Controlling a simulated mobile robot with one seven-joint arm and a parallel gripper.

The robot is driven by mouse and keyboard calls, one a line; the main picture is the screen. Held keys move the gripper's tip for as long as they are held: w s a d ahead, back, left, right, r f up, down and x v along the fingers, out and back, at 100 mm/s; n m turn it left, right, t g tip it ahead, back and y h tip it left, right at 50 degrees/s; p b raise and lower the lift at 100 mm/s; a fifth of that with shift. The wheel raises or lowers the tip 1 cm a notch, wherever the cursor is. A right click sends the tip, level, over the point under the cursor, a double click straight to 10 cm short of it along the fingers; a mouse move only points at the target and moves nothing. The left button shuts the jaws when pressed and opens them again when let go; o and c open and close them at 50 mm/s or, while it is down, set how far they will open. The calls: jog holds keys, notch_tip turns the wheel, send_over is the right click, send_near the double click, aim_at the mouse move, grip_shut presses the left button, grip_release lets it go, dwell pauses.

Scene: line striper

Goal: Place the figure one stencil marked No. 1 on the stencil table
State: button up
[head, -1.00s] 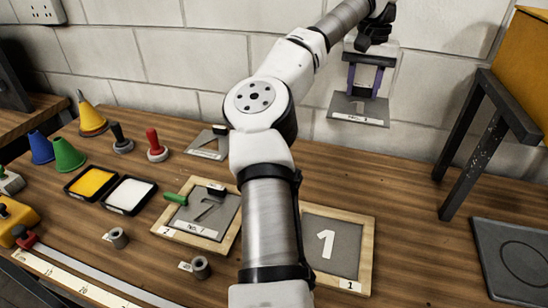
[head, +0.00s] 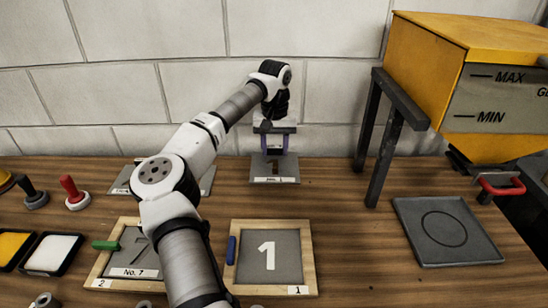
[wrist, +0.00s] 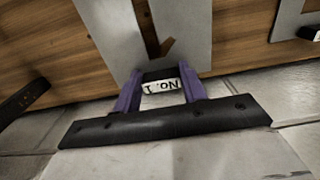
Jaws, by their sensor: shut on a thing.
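My gripper (head: 273,143), with purple fingers, is shut on the dark handle of a grey stencil plate (head: 262,178) with a figure-one cut-out and a "No. 1" label. It holds the plate near the back wall, behind the wood-framed board 1. In the wrist view the fingers (wrist: 160,95) straddle the upside-down label, and wood shows through the plate's (wrist: 112,35) slot. Board 1 (head: 295,243) has a grey face with a white figure 1, a tag "1" and a blue grip at its left. Whether the plate touches the bench is unclear.
Framed board 2 (head: 93,274), left of board 1, holds the No. 7 stencil (head: 145,250), partly behind my arm. Another plate (head: 206,180) lies behind my arm. A yellow hopper (head: 440,50) on dark legs (head: 385,150) and a grey tray (head: 450,228) stand right.

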aim_at(275, 156)
jog(key=shift+f+p, duration=0.45)
jog(key=shift+f, duration=1.8)
jog(key=shift+f, duration=0.2)
jog(key=o, duration=1)
notch_tip(275, 156, up, 12)
jog(key=b, duration=0.2)
jog(key=shift+r+b, duration=0.25)
jog(key=shift+b, duration=0.15)
jog(key=shift+s+f, duration=0.1)
jog(key=shift+f, duration=0.05)
